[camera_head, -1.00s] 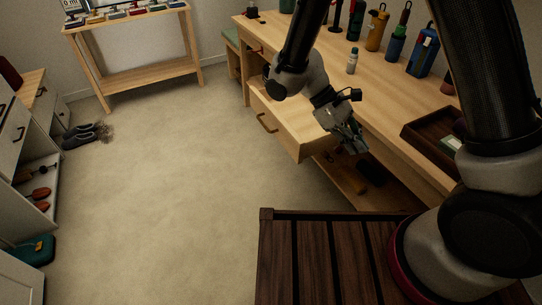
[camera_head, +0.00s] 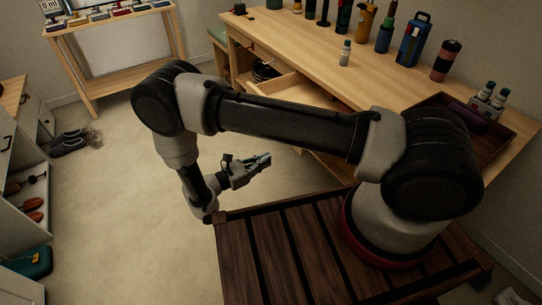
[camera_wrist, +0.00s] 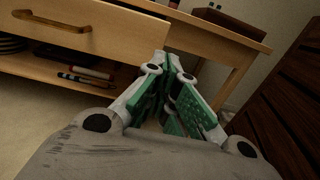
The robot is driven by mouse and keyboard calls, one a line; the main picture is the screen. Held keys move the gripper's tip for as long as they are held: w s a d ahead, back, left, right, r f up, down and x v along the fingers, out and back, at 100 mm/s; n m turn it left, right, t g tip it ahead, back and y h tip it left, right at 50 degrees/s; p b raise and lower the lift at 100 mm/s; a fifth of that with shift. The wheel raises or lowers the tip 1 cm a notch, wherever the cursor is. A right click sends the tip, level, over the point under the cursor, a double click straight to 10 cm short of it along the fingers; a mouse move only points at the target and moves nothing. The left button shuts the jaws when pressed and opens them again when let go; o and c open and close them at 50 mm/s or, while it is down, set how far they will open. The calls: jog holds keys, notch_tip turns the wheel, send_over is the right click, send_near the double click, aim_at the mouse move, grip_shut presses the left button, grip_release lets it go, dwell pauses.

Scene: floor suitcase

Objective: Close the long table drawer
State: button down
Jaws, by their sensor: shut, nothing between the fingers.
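The long wooden table (camera_head: 392,87) stands at the right. Its drawer (camera_head: 282,84) sticks out from the front, partly hidden behind my arm. In the wrist view the pale drawer front (camera_wrist: 115,36) fills the upper left, with a brown bow handle (camera_wrist: 52,22) at its left. My gripper (camera_head: 266,158) is shut and empty, in front of the table and lower than the tabletop. In the wrist view my gripper (camera_wrist: 168,62) has its green-padded fingers together, overlapping the right end of the drawer front. I cannot tell whether they touch.
A lower shelf (camera_wrist: 40,66) under the drawer holds red and blue-white sticks (camera_wrist: 85,75). Bottles, a blue lantern-like box (camera_head: 413,38) and a dark tray (camera_head: 505,130) stand on the table. A cabinet (camera_head: 28,165) stands at the left. The carpet (camera_head: 115,200) between is clear.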

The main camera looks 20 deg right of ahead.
jog(key=x, duration=1.3)
